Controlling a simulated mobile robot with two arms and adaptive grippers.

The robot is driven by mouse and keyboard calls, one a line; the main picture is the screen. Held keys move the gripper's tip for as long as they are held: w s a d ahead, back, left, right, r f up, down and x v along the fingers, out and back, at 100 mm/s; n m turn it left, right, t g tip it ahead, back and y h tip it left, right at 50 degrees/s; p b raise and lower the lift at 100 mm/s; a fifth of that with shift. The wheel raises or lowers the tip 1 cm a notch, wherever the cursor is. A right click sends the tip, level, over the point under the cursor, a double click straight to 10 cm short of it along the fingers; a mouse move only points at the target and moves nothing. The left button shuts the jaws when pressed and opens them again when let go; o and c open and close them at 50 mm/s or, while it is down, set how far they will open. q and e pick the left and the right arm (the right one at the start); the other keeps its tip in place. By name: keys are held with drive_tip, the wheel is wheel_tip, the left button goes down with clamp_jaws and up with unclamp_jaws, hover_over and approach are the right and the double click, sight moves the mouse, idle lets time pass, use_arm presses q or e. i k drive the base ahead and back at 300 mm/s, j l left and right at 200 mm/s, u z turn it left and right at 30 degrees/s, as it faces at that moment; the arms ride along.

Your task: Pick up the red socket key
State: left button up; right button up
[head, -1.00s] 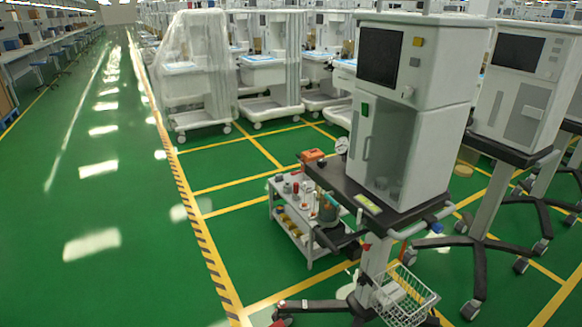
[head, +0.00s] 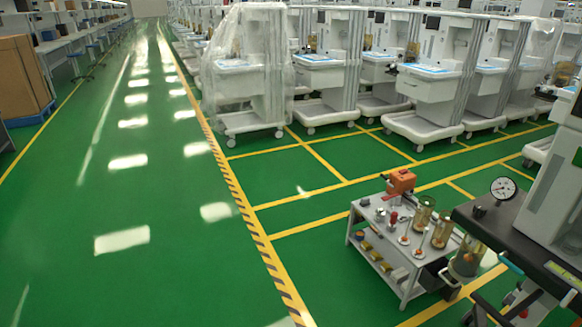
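A small white two-shelf cart (head: 407,262) stands on the green floor at the lower right of the head view. A small red item (head: 393,218) stands upright on its top shelf. It may be the red socket key, but it is too small to tell. Neither of my grippers is in view.
An orange box (head: 401,181) and several amber jars stand on the cart's top. A dark table with a pressure gauge (head: 503,188) and a white machine (head: 556,190) stands close on the right. The green aisle (head: 130,220) on the left is clear.

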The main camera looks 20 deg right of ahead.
sight(391, 228)
drive_tip(key=i+z, duration=0.2)
drive_tip(key=i, duration=0.25)
drive_tip(key=i+j+z, duration=0.1)
drive_tip(key=i+z, duration=0.15)
drive_tip(key=i, duration=0.15)
drive_tip(key=i+j+z, duration=0.2)
drive_tip(key=i, duration=0.25)
drive_tip(key=i+j+z, duration=0.2)
drive_tip(key=i, duration=0.2)
